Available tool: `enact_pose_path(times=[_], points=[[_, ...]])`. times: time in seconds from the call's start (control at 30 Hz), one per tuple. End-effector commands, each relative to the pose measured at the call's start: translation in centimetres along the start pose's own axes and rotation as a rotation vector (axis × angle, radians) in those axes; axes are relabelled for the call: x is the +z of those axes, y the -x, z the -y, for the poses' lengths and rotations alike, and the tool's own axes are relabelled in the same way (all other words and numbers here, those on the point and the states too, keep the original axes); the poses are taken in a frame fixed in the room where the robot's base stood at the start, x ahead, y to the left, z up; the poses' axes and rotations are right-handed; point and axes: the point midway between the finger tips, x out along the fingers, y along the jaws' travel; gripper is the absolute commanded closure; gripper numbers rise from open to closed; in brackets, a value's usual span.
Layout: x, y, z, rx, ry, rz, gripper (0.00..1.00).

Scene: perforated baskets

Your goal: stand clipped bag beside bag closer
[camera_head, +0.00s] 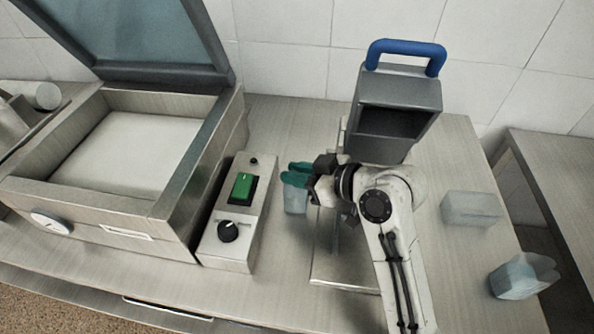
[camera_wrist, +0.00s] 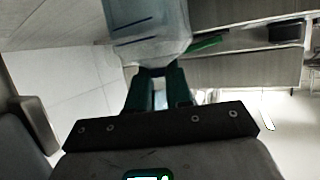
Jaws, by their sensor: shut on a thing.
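My gripper (camera_head: 300,178) has dark green fingers and is shut on a pale blue, see-through bag (camera_head: 295,199). The bag is upright in the head view, between the control box and the bag closer's base. I cannot tell whether its bottom touches the bench. The bag closer (camera_head: 398,95), a grey housing with a blue handle, stands behind and right of my gripper. My arm hides part of its base (camera_head: 335,268).
A control box (camera_head: 240,215) with a green switch and black knob stands left of the bag. Left of it is a large open-lidded machine (camera_head: 130,150). Two more pale bags (camera_head: 470,209) (camera_head: 522,276) are at the right of the bench (camera_head: 460,170).

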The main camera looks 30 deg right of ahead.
Motion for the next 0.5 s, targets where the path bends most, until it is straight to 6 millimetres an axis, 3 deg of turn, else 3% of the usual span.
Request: enact_pose_path(times=[0.3, 0.33, 0.5], points=[[0.21, -0.10, -0.02, 0.000, 0.000, -0.002, 1.00], [0.26, -0.12, -0.01, 0.000, 0.000, -0.001, 0.80], [0.18, -0.08, -0.01, 0.000, 0.000, -0.001, 0.63]])
